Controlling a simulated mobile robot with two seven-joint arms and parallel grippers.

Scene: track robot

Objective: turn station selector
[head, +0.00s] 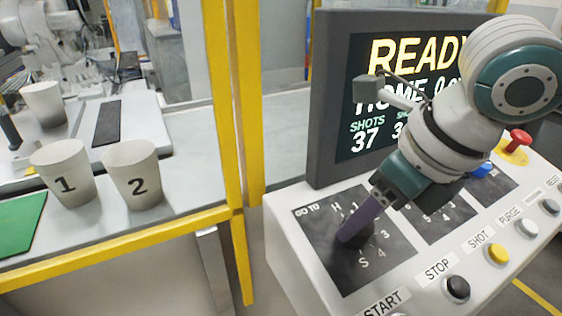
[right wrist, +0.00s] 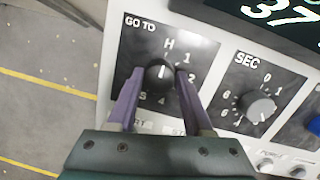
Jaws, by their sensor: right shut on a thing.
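The station selector is a black knob (right wrist: 160,76) on the dark GO TO plate (head: 318,222), which has marks H, 1, 2, 3, 4 and S around it. In the right wrist view its white pointer line points up, roughly toward H. My right gripper (right wrist: 157,86) is shut on the knob, with one purple finger on each side. In the head view the gripper (head: 354,228) reaches down onto the plate and hides most of the knob. My left gripper is not in view.
A SEC knob (right wrist: 257,108) sits beside the GO TO plate. A screen (head: 365,150) reading READY stands behind. Cups (head: 133,175) stand left beyond a yellow post (head: 222,110).

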